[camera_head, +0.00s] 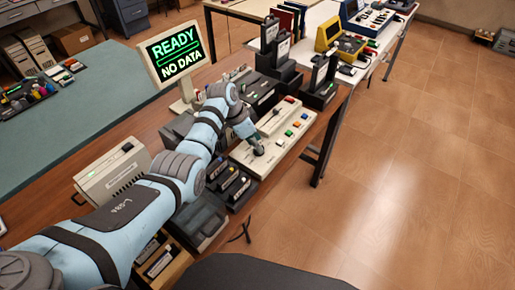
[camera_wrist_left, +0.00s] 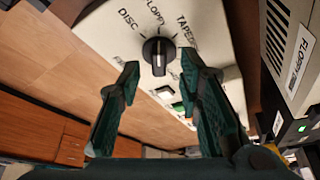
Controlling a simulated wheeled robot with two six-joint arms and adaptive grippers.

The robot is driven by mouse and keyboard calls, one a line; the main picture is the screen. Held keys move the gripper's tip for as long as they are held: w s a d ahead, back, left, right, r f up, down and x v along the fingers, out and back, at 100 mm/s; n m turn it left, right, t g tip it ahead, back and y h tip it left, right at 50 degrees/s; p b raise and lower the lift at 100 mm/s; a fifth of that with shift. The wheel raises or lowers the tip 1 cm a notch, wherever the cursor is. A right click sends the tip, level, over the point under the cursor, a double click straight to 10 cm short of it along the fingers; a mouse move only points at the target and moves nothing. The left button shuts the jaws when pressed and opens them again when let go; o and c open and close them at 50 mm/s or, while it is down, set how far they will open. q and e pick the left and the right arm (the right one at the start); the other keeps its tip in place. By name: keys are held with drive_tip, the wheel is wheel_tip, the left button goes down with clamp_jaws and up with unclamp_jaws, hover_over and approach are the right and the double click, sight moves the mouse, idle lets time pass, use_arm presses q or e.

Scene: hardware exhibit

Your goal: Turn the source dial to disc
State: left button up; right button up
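The source dial (camera_wrist_left: 158,56) is a black round knob with a white pointer line. It sits on a pale control panel (camera_head: 272,148), with the labels DISC, FLOPPY and TAPE around it in the left wrist view. The pointer line appears to face the FLOPPY label. My left gripper (camera_wrist_left: 159,66) is open, with one finger on each side of the dial; I cannot tell whether either finger touches it. In the head view my left gripper (camera_head: 257,148) is low over the panel's near end and hides the dial. My right gripper is not in view.
A monitor (camera_head: 177,53) reads "READY NO DATA". The panel has several coloured buttons (camera_head: 297,122) and a slider beside the dial. Black devices (camera_head: 232,188) and a beige box (camera_head: 112,172) stand near my left arm.

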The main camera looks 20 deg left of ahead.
use_arm(q)
drive_tip(key=shift+x, duration=0.95)
drive_tip(key=shift+s+r, duration=0.2)
drive_tip(key=shift+f, duration=0.1)
clamp_jaws()
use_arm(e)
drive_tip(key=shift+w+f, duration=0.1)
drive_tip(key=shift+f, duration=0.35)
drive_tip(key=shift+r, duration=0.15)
